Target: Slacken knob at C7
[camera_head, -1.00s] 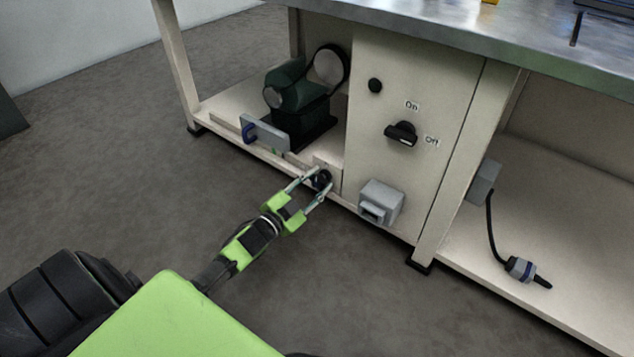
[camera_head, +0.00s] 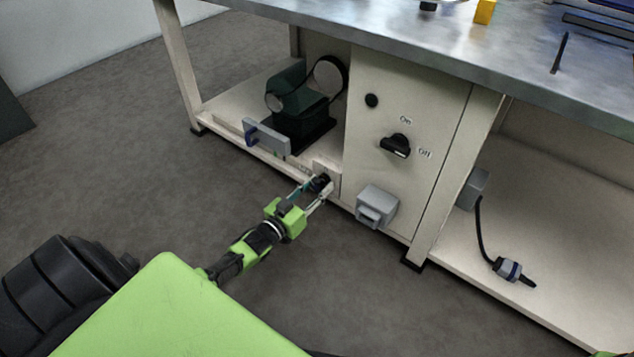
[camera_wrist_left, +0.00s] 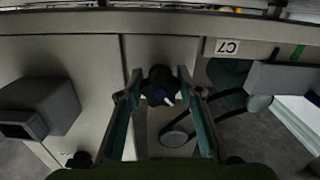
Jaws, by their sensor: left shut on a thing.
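The black knob (camera_head: 320,183) sits on a small beige plate at the lower front edge of the workbench, left of the control panel. In the left wrist view the knob (camera_wrist_left: 160,84) has a pale pointer mark, and a C7 label (camera_wrist_left: 227,47) shows upside down beside it. My left gripper (camera_head: 316,188) reaches the knob with a finger on each side and is shut on it. The fingers also show in the left wrist view (camera_wrist_left: 160,98).
A dark green machine (camera_head: 300,108) with a belt stands on the shelf behind. The panel (camera_head: 420,120) carries an On/Off rotary switch (camera_head: 396,146). A grey socket box (camera_head: 376,205) juts out right of the knob. A plug on a cable (camera_head: 508,268) lies on the right shelf.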

